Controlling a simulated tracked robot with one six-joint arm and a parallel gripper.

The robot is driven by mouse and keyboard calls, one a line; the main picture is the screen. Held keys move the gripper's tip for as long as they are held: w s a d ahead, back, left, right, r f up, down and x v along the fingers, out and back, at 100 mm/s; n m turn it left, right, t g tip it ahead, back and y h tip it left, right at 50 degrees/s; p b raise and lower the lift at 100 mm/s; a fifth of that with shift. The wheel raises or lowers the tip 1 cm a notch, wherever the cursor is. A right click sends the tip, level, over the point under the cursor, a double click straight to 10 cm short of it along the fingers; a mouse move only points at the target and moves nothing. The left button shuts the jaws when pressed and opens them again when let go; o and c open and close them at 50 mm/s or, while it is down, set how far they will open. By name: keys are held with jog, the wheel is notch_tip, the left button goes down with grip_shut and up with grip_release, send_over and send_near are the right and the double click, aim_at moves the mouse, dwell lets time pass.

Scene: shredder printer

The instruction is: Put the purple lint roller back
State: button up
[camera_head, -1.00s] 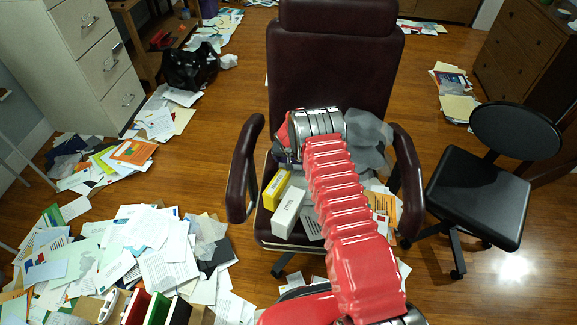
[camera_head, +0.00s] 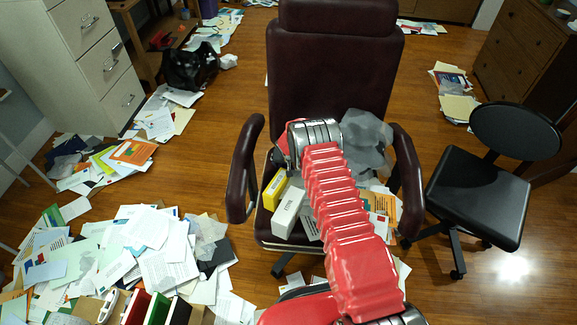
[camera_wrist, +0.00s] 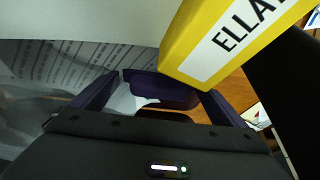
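In the wrist view, a dark purple rounded object (camera_wrist: 165,91), possibly the lint roller, lies between the tips of my gripper (camera_wrist: 162,88). The yellow box covers part of it. My gripper's two dark purple fingers are spread apart, one at each side of this object. I cannot tell whether they touch it. In the head view, my red arm reaches over the maroon chair (camera_head: 325,65) and hides the gripper and the object.
A yellow box (camera_wrist: 225,40) is very close to the right fingertip; it also shows on the chair seat (camera_head: 274,188) beside a white box (camera_head: 288,211). Armrests (camera_head: 243,170) flank my arm. A black chair (camera_head: 478,205) stands at the right. Papers (camera_head: 135,250) cover the floor at left.

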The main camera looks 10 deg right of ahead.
jog(key=shift+r, duration=0.15)
jog(key=v, duration=1.1)
jog(key=shift+s+r, duration=0.25)
jog(key=shift+r, duration=0.1)
dwell(0.6)
